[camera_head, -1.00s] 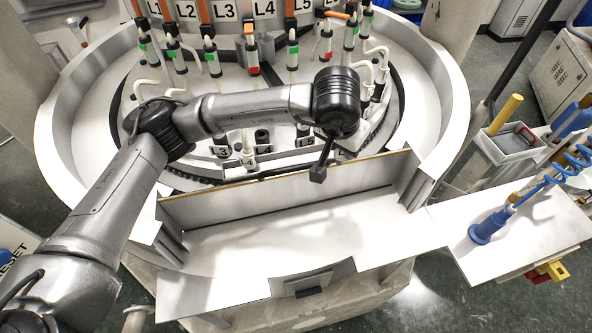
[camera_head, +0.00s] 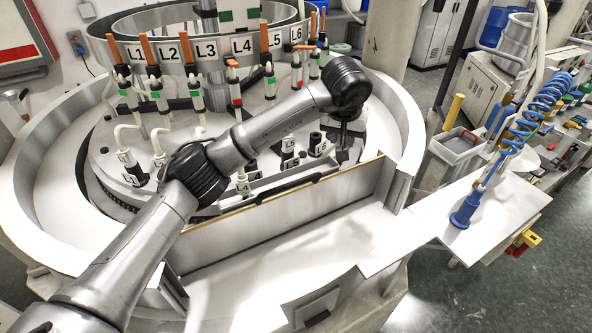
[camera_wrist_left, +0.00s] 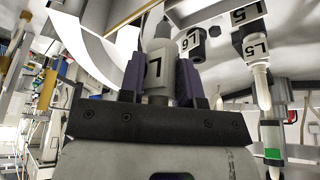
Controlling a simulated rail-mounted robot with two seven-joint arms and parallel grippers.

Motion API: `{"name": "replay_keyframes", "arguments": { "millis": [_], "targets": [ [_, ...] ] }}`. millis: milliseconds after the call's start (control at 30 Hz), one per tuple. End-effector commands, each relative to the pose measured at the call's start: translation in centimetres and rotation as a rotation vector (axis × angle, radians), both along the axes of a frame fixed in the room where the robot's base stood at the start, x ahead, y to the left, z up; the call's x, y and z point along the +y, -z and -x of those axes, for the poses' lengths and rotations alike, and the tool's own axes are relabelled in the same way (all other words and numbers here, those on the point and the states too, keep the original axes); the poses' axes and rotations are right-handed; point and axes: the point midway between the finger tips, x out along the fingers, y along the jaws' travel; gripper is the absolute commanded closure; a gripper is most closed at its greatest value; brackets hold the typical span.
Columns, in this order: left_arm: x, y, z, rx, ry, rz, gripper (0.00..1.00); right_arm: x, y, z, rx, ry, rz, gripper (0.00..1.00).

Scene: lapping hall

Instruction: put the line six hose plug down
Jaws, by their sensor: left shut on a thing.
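My left gripper shows in the left wrist view (camera_wrist_left: 158,88), its two purple fingers shut on a grey plug-like piece (camera_wrist_left: 157,62). The piece has a dark mark on its pale face; I cannot read it as a full line number. In the head view the left gripper (camera_head: 345,136) hangs low over the right side of the round machine, partly hidden by my wrist. A dark socket labelled L6 (camera_wrist_left: 190,42) is just beyond the fingers in the wrist view. In the head view the dark L6 socket (camera_head: 317,141) is just left of the gripper. My right gripper is not in view.
The L5 socket (camera_head: 290,144) stands beside L6. Several hoses with coloured bands hang behind under labels L1 to L6. A low wall (camera_head: 275,217) separates the machine from an empty white front tray (camera_head: 270,260). A blue nozzle (camera_head: 465,208) stands on the right shelf.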

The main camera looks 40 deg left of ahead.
Motion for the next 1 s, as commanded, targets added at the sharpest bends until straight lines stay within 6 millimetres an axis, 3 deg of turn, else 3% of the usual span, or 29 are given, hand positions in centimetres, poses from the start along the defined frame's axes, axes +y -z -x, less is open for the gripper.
{"name": "replay_keyframes", "arguments": {
  "millis": [200,433,667,1000],
  "targets": [
    [4.4,2.8,2.0,0.003,-0.002,0.0,0.86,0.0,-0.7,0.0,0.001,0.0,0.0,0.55],
    [7.4,4.8,3.3,0.001,0.0,0.0,0.86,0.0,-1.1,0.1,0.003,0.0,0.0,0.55],
    [8.3,5.5,3.7,-0.001,0.002,0.0,0.86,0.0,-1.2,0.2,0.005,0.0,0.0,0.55],
    [8.3,9.1,3.7,0.001,0.002,0.001,0.86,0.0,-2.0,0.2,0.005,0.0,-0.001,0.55]
  ]
}}
